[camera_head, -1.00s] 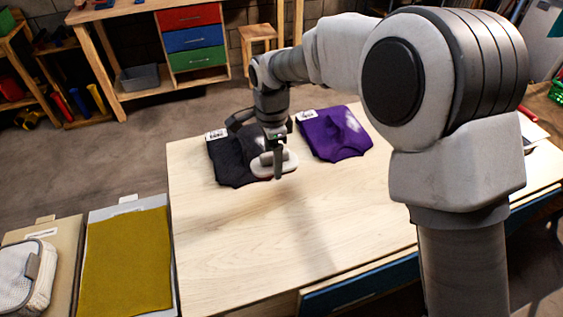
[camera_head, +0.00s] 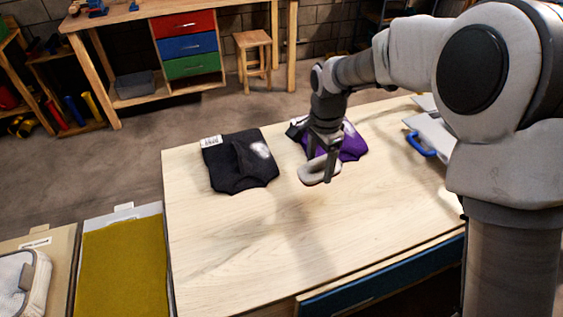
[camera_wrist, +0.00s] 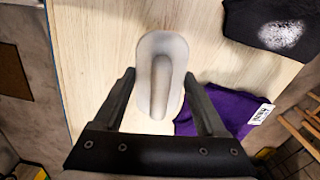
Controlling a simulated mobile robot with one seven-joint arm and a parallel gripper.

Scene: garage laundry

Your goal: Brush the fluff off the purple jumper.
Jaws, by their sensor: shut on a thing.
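The purple jumper (camera_head: 351,146) lies folded on the wooden table, partly hidden behind my gripper. It also shows in the wrist view (camera_wrist: 221,107), with a white label at its edge; a pale patch shows on it in the head view. My gripper (camera_head: 322,163) is shut on the handle of a pale oval brush (camera_head: 318,171), which also shows between the fingers in the wrist view (camera_wrist: 160,57). The brush is in front of the jumper's near left edge; it seems held above the table, and I cannot tell whether it touches the jumper.
A folded black jumper (camera_head: 236,171) with a pale fluff patch and a white label lies to the left. A grey thing with a blue handle (camera_head: 421,145) lies at the right. A mustard cloth (camera_head: 124,268) lies left of the table. The table's front (camera_head: 245,240) is clear.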

